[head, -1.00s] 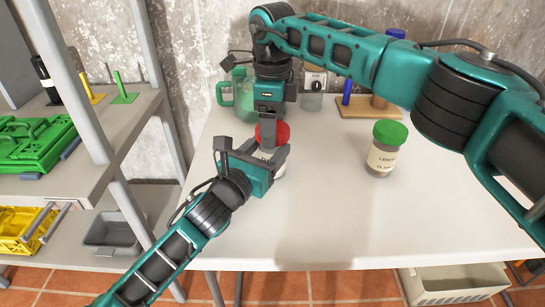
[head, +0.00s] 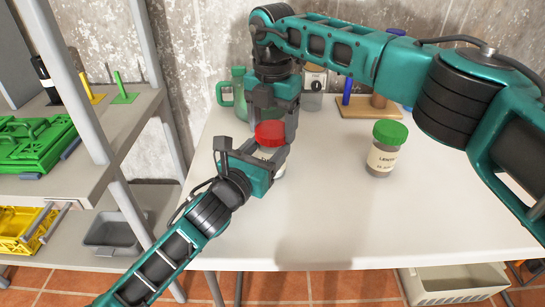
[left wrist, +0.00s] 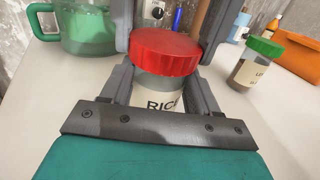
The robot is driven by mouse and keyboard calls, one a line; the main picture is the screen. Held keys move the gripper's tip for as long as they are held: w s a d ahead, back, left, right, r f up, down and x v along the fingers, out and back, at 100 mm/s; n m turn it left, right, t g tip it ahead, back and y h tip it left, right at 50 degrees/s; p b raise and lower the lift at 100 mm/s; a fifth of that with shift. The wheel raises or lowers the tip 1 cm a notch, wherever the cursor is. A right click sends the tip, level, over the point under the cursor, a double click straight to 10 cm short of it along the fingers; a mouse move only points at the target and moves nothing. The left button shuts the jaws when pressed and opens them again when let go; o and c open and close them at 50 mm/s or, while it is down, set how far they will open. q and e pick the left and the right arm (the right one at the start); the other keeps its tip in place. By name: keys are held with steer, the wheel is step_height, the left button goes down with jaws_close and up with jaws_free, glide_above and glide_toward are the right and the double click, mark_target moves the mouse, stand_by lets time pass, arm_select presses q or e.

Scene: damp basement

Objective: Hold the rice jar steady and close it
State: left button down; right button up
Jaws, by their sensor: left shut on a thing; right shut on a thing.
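The rice jar (left wrist: 162,100) stands upright on the table, with "RIC" readable on its pale label in the left wrist view. Its red lid (head: 270,132) sits on the jar's mouth; the lid also fills the middle of the left wrist view (left wrist: 165,50). I cannot tell how tightly it is seated. My left gripper (head: 254,154) is shut around the jar's body, below the lid. My right gripper (head: 271,120) comes down from above and is shut on the lid, one finger on each side. The grippers hide much of the jar in the head view.
A lentil jar (head: 382,160) with a green lid stands to the right. The front of the white table (head: 340,225) is clear. Shelves (head: 125,125) stand at the left.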

steer(key=shift+m, duration=0.9)
steer(key=o, duration=1.2)
step_height(320, 180, up, 12)
arm_select(q)
steer(key=shift+c, duration=0.9)
jaws_free()
steer(key=p+v, duration=0.1)
steer(key=v, duration=1.2)
steer(key=shift+p, duration=0.3)
arm_select(e)
steer(key=shift+r, duration=0.75)
